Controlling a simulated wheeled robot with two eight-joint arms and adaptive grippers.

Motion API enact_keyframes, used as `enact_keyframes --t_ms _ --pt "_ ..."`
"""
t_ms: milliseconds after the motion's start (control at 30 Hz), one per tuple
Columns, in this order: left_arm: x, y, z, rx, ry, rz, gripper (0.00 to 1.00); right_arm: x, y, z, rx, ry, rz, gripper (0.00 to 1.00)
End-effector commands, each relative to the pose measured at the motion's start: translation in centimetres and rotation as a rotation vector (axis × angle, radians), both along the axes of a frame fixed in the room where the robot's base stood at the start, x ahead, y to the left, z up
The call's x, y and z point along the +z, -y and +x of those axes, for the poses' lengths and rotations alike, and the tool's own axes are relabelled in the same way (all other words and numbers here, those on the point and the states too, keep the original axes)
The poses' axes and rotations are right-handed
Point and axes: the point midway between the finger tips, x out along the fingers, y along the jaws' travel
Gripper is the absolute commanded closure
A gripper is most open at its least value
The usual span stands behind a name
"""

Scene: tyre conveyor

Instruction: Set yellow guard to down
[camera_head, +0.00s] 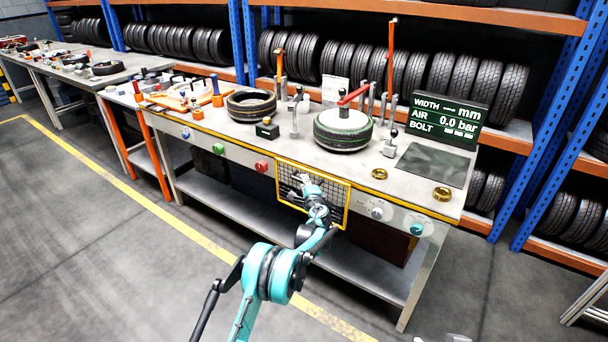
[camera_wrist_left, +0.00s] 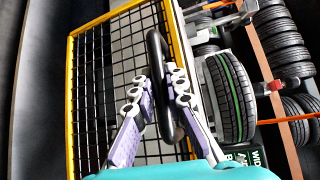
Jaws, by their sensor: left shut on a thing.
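The yellow guard (camera_head: 348,207) is a yellow-framed panel of dark wire mesh at the front of the bench, below the edge of its top. In the left wrist view the guard (camera_wrist_left: 70,110) fills the left and middle, with a dark handle (camera_wrist_left: 155,55) standing off the mesh. My left gripper (camera_head: 301,181) reaches the guard's upper left part from the front. In the wrist view the fingers of my left gripper (camera_wrist_left: 153,97) lie on both sides of the handle, shut on it. The fingers hide part of the handle.
The bench (camera_head: 240,136) carries a tyre (camera_head: 343,130) under a red arm, another tyre (camera_head: 251,104) and a display (camera_head: 449,118). Green (camera_head: 218,149) and red (camera_head: 261,167) buttons sit on its front, left of the guard. The floor in front is clear.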

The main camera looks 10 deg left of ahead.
Motion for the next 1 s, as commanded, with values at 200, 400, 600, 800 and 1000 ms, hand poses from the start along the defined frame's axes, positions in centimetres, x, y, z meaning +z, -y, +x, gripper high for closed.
enact_keyframes --t_ms 200,400,600,800,1000 --pt "-0.98 0.03 0.01 -0.001 0.000 0.000 1.00 -0.03 0.00 0.00 0.000 0.000 0.000 0.60" --pt "-1.00 0.04 0.01 -0.001 0.000 0.000 1.00 -0.03 0.00 -0.01 0.000 0.000 0.000 0.60" --pt "-0.97 0.03 0.01 -0.001 0.000 0.000 0.66 -0.03 0.00 -0.01 0.000 0.000 0.000 0.60" --pt "-0.96 0.02 0.02 -0.001 0.000 0.000 0.66 -0.03 0.00 -0.01 0.000 0.000 0.000 0.60" --pt "-0.81 0.50 -0.85 -0.001 0.000 0.000 0.66 -0.03 0.00 -0.01 0.000 0.000 0.000 0.60"
